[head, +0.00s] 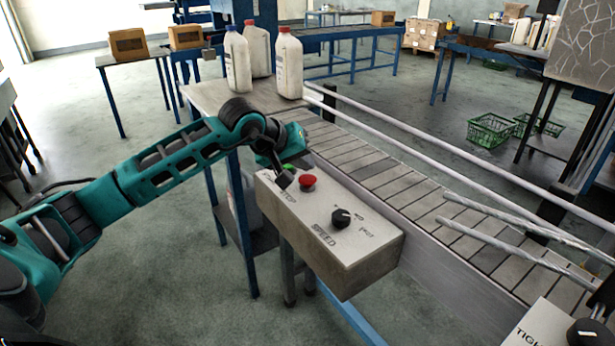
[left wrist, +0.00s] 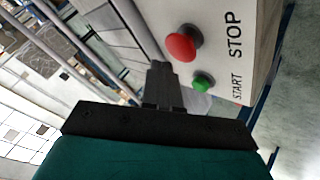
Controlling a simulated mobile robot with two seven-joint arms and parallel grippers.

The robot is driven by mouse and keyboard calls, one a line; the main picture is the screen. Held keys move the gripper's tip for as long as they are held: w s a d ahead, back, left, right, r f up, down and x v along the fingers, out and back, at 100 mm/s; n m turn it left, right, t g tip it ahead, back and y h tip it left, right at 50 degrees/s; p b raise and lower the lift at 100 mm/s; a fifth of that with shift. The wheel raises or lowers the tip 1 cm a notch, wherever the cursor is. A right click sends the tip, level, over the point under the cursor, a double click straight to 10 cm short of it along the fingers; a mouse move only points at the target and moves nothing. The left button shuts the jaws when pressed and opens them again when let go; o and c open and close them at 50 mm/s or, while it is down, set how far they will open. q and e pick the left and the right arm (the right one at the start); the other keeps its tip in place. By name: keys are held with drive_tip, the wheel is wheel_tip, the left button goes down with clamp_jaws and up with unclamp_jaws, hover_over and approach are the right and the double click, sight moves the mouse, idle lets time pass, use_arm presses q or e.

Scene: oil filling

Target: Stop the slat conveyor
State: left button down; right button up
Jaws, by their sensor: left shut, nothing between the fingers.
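The control box (head: 345,262) stands beside the slat conveyor (head: 385,180). Its top carries a red button (head: 307,182), a green button (head: 288,168) and a black speed knob (head: 341,217). In the left wrist view the red button (left wrist: 183,45) is beside the STOP label and the green button (left wrist: 201,83) is beside START. My left gripper (head: 284,182) is shut and empty at the box's far end, just left of the red button. In the left wrist view its fingertips (left wrist: 159,68) appear close to both buttons; contact cannot be told. My right gripper is not in view.
White bottles (head: 289,65) stand on a table (head: 222,98) at the conveyor's far end. Metal guide rails (head: 430,145) run above the slats. A second panel (head: 540,328) with a black knob is at the bottom right. Green baskets (head: 490,132) lie on the floor behind.

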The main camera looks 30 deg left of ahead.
sight(303, 180)
use_arm(q)
drive_tip(key=shift+r+p, duration=1.35)
drive_tip(key=shift+r, duration=1.1)
